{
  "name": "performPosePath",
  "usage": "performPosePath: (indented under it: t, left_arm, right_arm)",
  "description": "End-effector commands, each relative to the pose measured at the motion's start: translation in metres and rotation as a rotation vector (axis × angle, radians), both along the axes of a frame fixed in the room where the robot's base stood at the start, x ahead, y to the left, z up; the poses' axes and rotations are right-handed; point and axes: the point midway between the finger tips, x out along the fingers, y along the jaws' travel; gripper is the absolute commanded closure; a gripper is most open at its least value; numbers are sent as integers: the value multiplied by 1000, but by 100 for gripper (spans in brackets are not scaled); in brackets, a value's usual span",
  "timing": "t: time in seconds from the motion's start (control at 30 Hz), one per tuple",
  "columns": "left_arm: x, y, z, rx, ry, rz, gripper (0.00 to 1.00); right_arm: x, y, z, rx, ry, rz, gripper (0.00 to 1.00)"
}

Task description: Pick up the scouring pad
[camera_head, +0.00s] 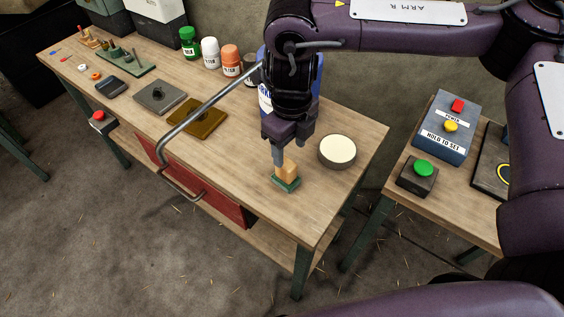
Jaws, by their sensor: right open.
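A small pad with a tan upper block and a green base, which looks like the scouring pad (286,184), sits on the wooden workbench (240,158) near its right end. My right gripper (291,156) points down over it, open, with its fingers at the top of the tan block. One finger is in front of the block's left side; whether the fingers touch it I cannot tell. My left gripper is not in view.
A round cream-topped tin (337,151) stands close right of the pad. A blue container (264,95) is behind my gripper. A bent metal bar (205,106) rises over the bench's front edge. A button box (447,127) stands on the right-hand table.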

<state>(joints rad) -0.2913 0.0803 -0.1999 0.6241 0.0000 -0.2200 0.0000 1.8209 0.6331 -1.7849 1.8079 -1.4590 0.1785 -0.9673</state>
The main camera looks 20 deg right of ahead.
Motion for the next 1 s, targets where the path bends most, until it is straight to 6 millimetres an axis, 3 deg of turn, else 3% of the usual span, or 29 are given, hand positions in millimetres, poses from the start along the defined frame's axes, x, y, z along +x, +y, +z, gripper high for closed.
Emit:
performPosePath:
  t: [0.17, 0.5, 0.87, 1.0]
  left_arm:
    - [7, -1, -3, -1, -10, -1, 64]
    - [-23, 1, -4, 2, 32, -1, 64]
    - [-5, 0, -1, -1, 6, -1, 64]
    - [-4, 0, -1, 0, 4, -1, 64]
  right_arm:
    - [-1, 0, -21, -1, 7, -1, 45]
    - [1, 7, -63, -4, 6, -1, 45]
    - [2, 7, -76, -2, 2, 0, 45]
    - [2, 8, -75, -2, 3, 0, 62]
